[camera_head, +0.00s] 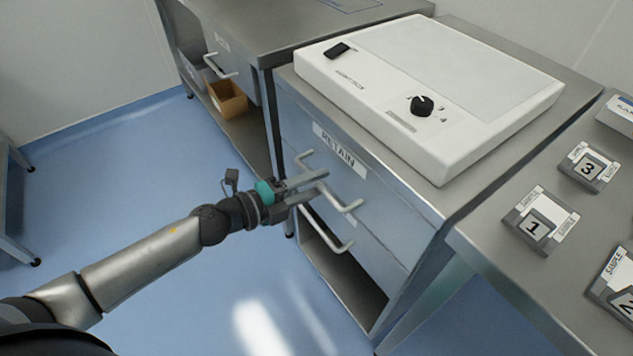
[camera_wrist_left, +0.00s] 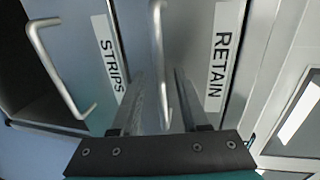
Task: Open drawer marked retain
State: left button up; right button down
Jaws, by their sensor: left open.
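The drawer marked RETAIN (camera_head: 338,152) is the upper drawer of a grey cabinet and looks shut. Its label also shows in the left wrist view (camera_wrist_left: 224,55). Its pale bar handle (camera_head: 345,200) runs along the drawer front. My left gripper (camera_head: 324,182) is open at this handle. In the left wrist view the handle (camera_wrist_left: 158,60) lies in the gap between the two fingers (camera_wrist_left: 157,75). I cannot tell whether either finger touches it. My right gripper is in neither view.
Below is the STRIPS drawer (camera_wrist_left: 108,55) with its own handle (camera_head: 328,232), close under my fingers. A white device (camera_head: 430,85) stands on the cabinet top. Numbered sample blocks (camera_head: 541,219) lie on the right bench. Blue floor (camera_head: 180,300) is open at the left.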

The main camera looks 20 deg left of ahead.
pick_arm(q)
jog(key=shift+w+d, duration=0.2)
jog(key=shift+w, duration=0.1)
grip_shut()
jog(key=shift+f, duration=0.1)
dwell(1.3)
